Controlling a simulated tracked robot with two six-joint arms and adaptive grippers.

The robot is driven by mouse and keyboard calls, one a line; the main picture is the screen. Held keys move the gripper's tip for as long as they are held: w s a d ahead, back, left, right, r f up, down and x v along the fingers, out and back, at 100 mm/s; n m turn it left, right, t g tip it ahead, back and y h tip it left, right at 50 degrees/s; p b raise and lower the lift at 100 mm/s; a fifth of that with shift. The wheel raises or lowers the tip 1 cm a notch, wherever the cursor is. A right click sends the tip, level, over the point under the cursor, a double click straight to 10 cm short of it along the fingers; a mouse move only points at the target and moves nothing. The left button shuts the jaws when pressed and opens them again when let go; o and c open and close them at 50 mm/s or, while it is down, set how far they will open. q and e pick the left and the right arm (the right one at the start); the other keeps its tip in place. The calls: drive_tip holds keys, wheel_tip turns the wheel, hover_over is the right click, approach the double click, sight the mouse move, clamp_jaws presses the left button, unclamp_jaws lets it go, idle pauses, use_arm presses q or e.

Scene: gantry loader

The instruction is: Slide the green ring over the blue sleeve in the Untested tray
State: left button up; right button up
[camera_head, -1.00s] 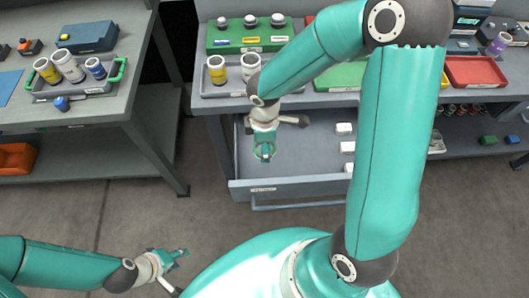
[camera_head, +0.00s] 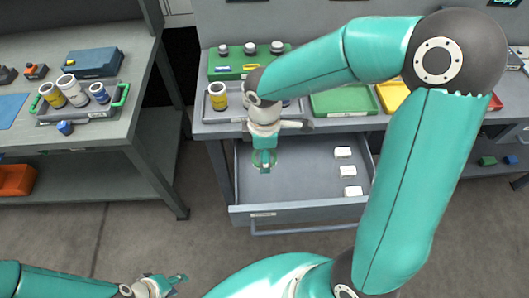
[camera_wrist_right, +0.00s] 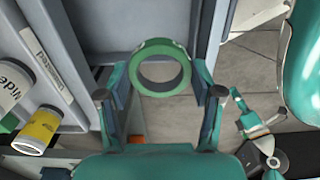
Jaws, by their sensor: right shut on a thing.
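My right gripper (camera_wrist_right: 160,92) is shut on the green ring (camera_wrist_right: 160,45), which stands upright between its fingertips. In the head view the right gripper (camera_head: 264,160) and ring are over the open drawer, in front of the middle bench. The Untested tray (camera_wrist_right: 48,62), with its label, is left in the right wrist view and holds a white wide sleeve (camera_wrist_right: 12,85) and a yellow-banded one (camera_wrist_right: 38,128). The blue sleeve there is mostly hidden behind my right forearm in the head view. My left gripper (camera_head: 178,279) is low at bottom left, looks open and empty, away from the tray.
The open drawer (camera_head: 300,212) holds several white blocks (camera_head: 348,171). A green tray (camera_head: 218,70) with capped parts stands behind. The left table bears a green-handled tray (camera_head: 122,95) with yellow, white and blue sleeves. More coloured trays (camera_head: 343,100) are to the right.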

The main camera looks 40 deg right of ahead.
use_arm(q)
wheel_tip(320, 180, up, 4)
drive_tip(key=p, duration=0.3)
drive_tip(key=shift+f, duration=0.25)
use_arm(e)
wheel_tip(320, 180, up, 4)
drive_tip(key=shift+r, duration=0.15)
drive_tip(key=shift+w, duration=0.1)
